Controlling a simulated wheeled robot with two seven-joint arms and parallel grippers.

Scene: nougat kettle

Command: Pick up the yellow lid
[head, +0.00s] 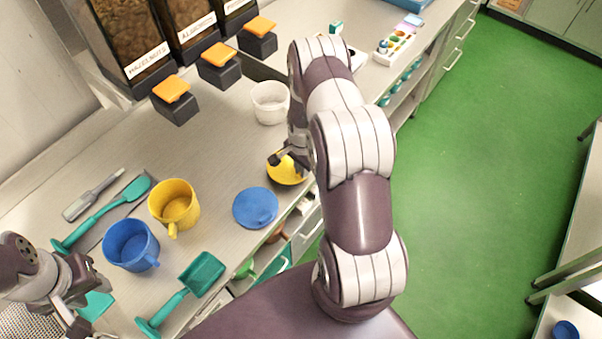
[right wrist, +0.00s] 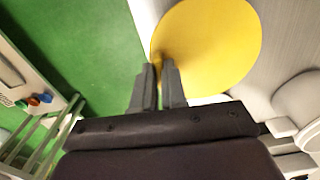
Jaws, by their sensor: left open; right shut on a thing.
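The yellow lid (head: 287,174) is at the counter's front edge in the head view, partly hidden by my right arm. In the right wrist view the yellow lid (right wrist: 212,45) is a large round disc ahead of the fingers. My right gripper (head: 280,161) is at the lid; in the right wrist view the right gripper (right wrist: 160,75) has its fingers close together at the lid's near edge, shut on it. I cannot tell whether the lid is clear of the counter. My left gripper (head: 78,300) is open and empty at the lower left.
A blue lid (head: 255,208), yellow pot (head: 174,205), blue pot (head: 131,245) and white pot (head: 270,102) stand on the counter. A teal scoop (head: 190,290) lies near the front edge. Dispensers with orange levers (head: 218,62) line the back.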

